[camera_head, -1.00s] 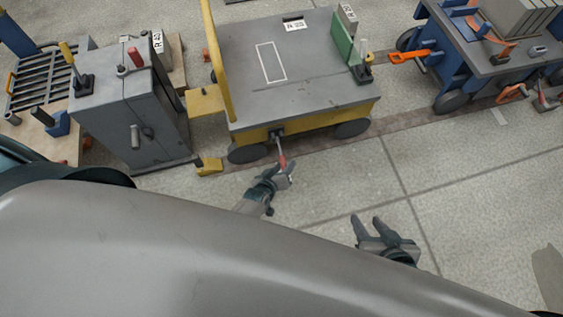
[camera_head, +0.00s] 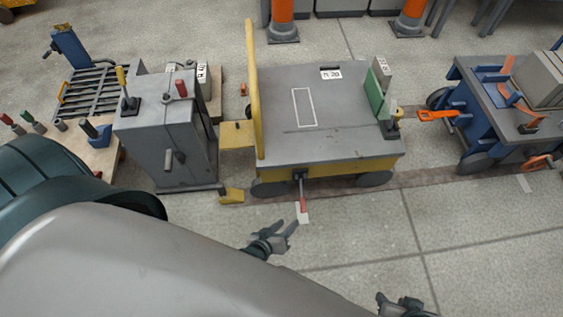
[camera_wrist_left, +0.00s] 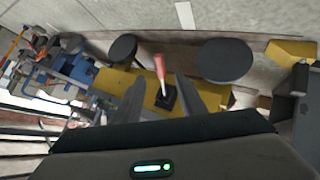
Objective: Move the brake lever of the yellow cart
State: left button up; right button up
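The yellow cart (camera_head: 325,112) has a grey top and stands in the middle of the head view. Its brake lever (camera_head: 303,204), a dark rod with a red grip, sticks out from the near side. My left gripper (camera_head: 287,233) is open and empty, below and left of the lever's end, apart from it. In the left wrist view the red lever (camera_wrist_left: 160,68) shows between and beyond the spread fingers of my left gripper (camera_wrist_left: 158,85). My right gripper (camera_head: 393,297) is partly cut off at the bottom edge, its fingers apart and empty.
A grey cabinet (camera_head: 168,135) with levers stands left of the cart. A blue cart (camera_head: 480,120) with an orange handle (camera_head: 437,114) stands to the right. Orange posts (camera_head: 282,18) stand behind.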

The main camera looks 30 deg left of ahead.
pick_arm(q)
jog(key=shift+v, duration=1.5)
pick_arm(e)
jog(key=shift+s+d, duration=0.3)
jog(key=shift+d, duration=0.1)
